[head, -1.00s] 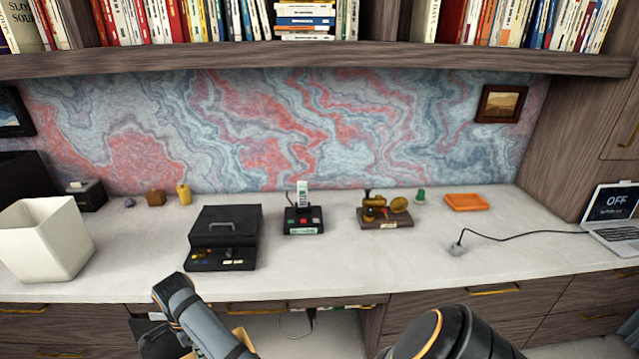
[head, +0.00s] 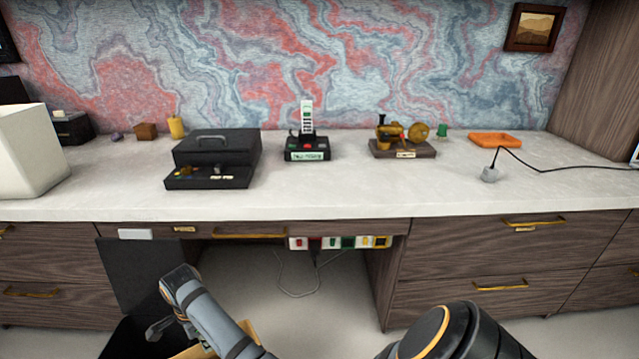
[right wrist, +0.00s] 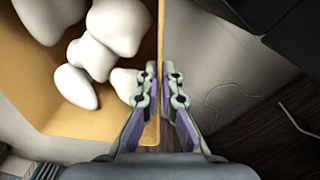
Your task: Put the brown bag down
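The brown bag (right wrist: 82,122) fills the left of the right wrist view as an open tan container with white rounded pieces (right wrist: 103,45) inside. My right gripper (right wrist: 160,72) is shut on its wall, one finger inside and one outside. In the head view only small tan parts of the bag (head: 248,331) show behind my arm at the bottom, below the desk top. The bag's base is hidden, so I cannot tell whether it touches anything. My left gripper is not in view.
A black open-topped bin with a raised dark panel (head: 140,268) is beside my arm, below the desk front. The desk (head: 340,190) holds a cash box (head: 215,152), a phone (head: 307,140) and an orange tray (head: 495,139). Open floor (head: 290,320) lies under the desk.

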